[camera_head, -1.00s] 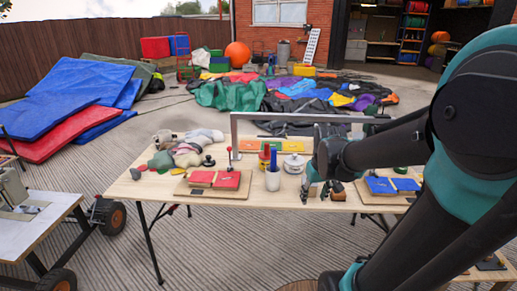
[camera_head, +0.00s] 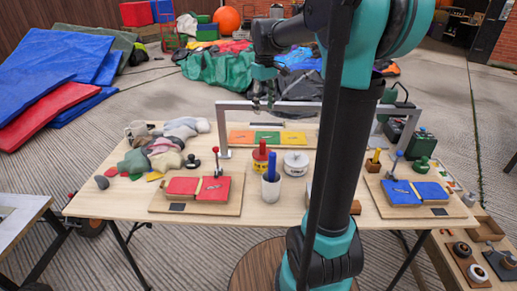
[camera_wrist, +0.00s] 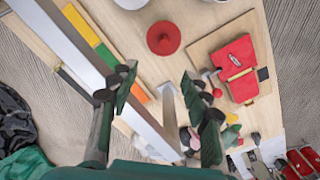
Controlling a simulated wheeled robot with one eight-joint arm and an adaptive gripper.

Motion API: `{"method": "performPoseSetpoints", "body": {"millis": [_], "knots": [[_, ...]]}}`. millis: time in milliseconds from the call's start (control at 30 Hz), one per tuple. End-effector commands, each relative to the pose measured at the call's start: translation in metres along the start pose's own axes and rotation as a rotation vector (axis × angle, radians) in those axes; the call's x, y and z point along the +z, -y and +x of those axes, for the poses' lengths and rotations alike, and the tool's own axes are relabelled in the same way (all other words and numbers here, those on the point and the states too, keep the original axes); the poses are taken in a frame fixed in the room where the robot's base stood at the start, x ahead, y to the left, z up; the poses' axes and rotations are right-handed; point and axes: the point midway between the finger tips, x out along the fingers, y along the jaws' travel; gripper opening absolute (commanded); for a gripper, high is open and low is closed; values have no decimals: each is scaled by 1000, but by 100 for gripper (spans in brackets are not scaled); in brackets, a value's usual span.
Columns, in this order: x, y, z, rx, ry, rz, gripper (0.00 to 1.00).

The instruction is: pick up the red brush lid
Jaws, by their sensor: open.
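In the wrist view the red lid (camera_wrist: 163,38) is a red disc seen from above, near the top centre. My gripper (camera_head: 263,104) is raised above and behind the lid, near the frame's top bar. In the wrist view my gripper (camera_wrist: 160,102) is open and empty, its fingers apart from the lid.
A white lidded pot (camera_head: 295,163) stands right beside the red one. The white cup (camera_head: 271,188) holds a blue-handled item in front. The metal frame (camera_head: 223,130) spans behind. A board with red blocks (camera_head: 198,188) lies left, one with blue blocks (camera_head: 413,193) right.

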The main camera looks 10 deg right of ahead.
Motion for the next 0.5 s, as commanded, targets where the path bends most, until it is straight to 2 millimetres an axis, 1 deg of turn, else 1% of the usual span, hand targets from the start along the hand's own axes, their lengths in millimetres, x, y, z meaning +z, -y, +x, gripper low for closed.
{"method": "performPoseSetpoints", "body": {"millis": [400,500], "knots": [[0,0,79,0,-1,1,48],[0,1,96,0,-1,1,48]]}}
